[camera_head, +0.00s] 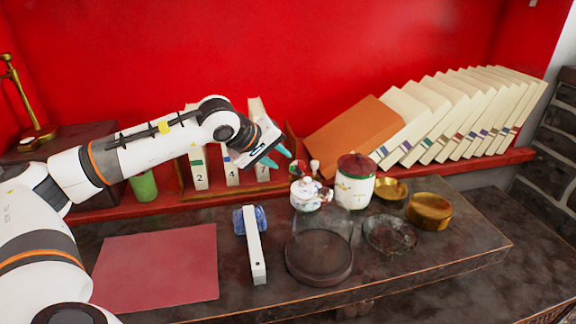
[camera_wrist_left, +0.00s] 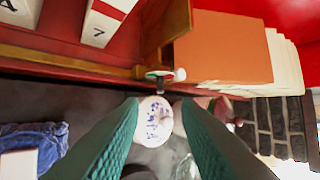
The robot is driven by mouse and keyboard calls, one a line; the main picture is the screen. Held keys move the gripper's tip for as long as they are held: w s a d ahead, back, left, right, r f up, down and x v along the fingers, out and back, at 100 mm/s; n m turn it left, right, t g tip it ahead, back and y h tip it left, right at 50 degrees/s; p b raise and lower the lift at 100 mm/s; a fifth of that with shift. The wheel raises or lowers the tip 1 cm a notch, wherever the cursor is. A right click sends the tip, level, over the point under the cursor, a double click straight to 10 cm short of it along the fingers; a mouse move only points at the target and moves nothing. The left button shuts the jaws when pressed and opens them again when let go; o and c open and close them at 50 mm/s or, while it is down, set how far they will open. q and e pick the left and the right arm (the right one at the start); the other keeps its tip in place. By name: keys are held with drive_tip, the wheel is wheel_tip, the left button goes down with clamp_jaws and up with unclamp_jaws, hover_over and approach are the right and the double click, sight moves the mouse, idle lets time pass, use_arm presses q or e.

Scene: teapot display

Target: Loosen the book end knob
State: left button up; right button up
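The book end (camera_wrist_left: 165,28) is a reddish-brown wooden piece beside the leaning orange book, on the red shelf. In the left wrist view a small knob (camera_wrist_left: 158,74), pale with green and red, sits at its lower front edge, with a white round end to its right. Small red and white parts of it (camera_head: 315,166) show in the head view behind the teapot. My left gripper (camera_head: 279,156) has its teal fingers spread and empty, in front of the book end. In the wrist view its fingertips (camera_wrist_left: 157,102) lie below the knob, apart from it. My right gripper is out of view.
A glass dome on a dark base (camera_head: 319,258), brass dishes (camera_head: 429,210) and a white bar (camera_head: 255,246) are nearby. The red mat (camera_head: 160,268) is bare.

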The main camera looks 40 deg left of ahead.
use_arm(q)
drive_tip(key=shift+v, duration=1.65)
